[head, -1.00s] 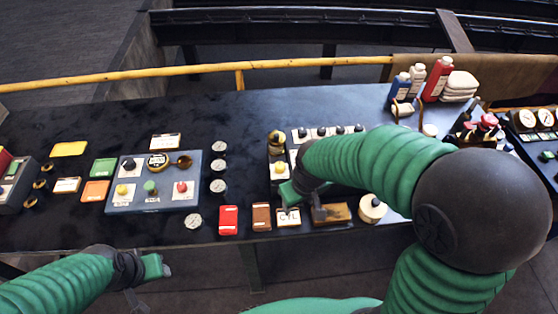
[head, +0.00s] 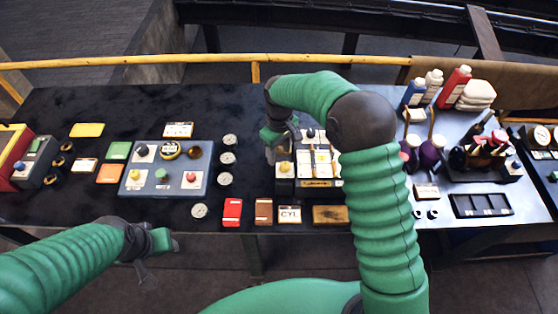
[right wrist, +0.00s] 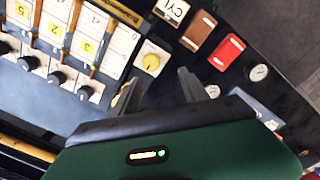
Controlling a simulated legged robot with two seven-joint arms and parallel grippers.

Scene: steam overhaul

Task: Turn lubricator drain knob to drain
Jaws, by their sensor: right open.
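The lubricator (head: 318,183) is a dark box with several numbered sight-glass columns; its row of black knobs (right wrist: 57,78) shows in the right wrist view. A yellow knob on a pale plate (head: 285,168) sits at its left end, and that yellow knob (right wrist: 151,62) also shows in the right wrist view. I cannot read any drain marking. My right gripper (head: 272,152) is open and empty, just behind and left of the yellow knob; its open fingers (right wrist: 213,92) show apart from the knob. My left gripper (head: 158,250) is off the table's front edge, its jaws unclear.
Round gauges (head: 225,179) stand left of the lubricator, beside a grey panel (head: 166,187) with coloured knobs. Red (head: 232,211) and brown (head: 264,212) blocks and a CYL plate (head: 290,215) lie in front. Bottles (head: 433,86) stand at the back right.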

